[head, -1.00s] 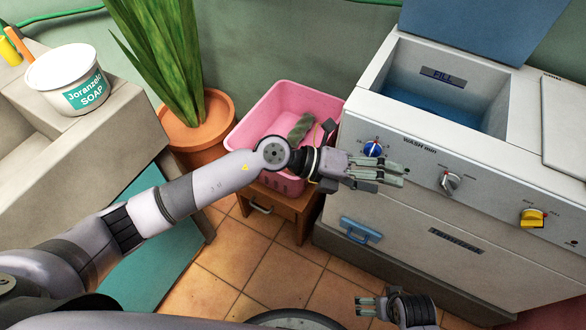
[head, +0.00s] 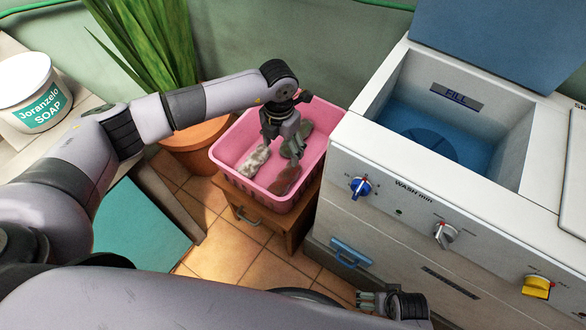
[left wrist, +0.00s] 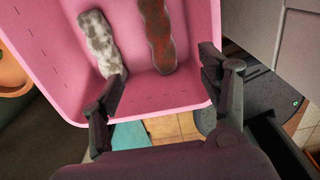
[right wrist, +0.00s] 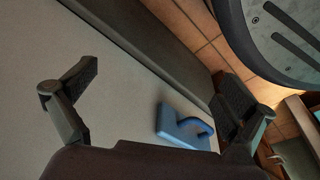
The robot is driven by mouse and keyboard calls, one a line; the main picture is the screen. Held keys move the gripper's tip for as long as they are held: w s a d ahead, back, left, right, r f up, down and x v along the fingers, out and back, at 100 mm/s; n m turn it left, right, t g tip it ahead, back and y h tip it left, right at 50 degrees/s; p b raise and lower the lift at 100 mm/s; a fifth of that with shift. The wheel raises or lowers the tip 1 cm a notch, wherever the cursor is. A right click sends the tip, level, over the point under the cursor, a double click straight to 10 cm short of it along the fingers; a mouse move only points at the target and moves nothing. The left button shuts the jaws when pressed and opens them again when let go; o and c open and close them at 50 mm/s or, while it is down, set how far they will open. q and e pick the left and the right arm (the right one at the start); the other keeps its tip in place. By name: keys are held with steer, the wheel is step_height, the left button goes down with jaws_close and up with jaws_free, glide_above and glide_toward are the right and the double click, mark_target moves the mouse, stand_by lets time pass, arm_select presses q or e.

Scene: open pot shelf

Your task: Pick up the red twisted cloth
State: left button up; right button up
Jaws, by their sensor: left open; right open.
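The red twisted cloth (head: 285,180), stained reddish brown, lies in a pink basket (head: 229,178). In the left wrist view the red cloth (left wrist: 158,40) is at top centre, beyond the fingertips. My left gripper (head: 283,147) is over the basket, pointing down, open and empty, with the red cloth just below it in the head view. In the left wrist view its fingers (left wrist: 160,76) are spread apart, the cloth between their lines. My right gripper (head: 368,300) is low by the washer front, open and empty; its fingers (right wrist: 157,80) also show in the right wrist view.
A whitish twisted cloth (head: 257,160) and a grey-green cloth (head: 303,136) share the basket. The basket stands on a wooden stool (head: 295,232) between a potted plant (head: 150,60) and the washing machine (head: 400,195). The washer lid is up. A soap tub (head: 35,95) stands left.

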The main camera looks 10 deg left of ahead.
arm_select(q)
steer(key=b, duration=0.2)
glide_toward(283, 179)
steer(key=f, duration=0.5)
steer(key=shift+w+f, duration=0.15)
steer(key=shift+w, duration=0.2)
steer(key=shift+f, duration=0.45)
steer(key=f, duration=0.1)
steer(key=f+b, duration=0.1)
steer(key=f, duration=0.2)
steer(key=shift+s+f, duration=0.15)
steer(key=shift+s, duration=0.2)
steer(key=shift+f, duration=0.4)
arm_select(e)
step_height(283, 179, up, 12)
steer(key=w, duration=0.2)
steer(key=shift+w+t, duration=0.25)
steer(key=shift+t, duration=0.15)
arm_select(q)
steer(key=shift+c, duration=0.3)
steer(key=shift+w, duration=0.1)
steer(key=c, duration=1.3)
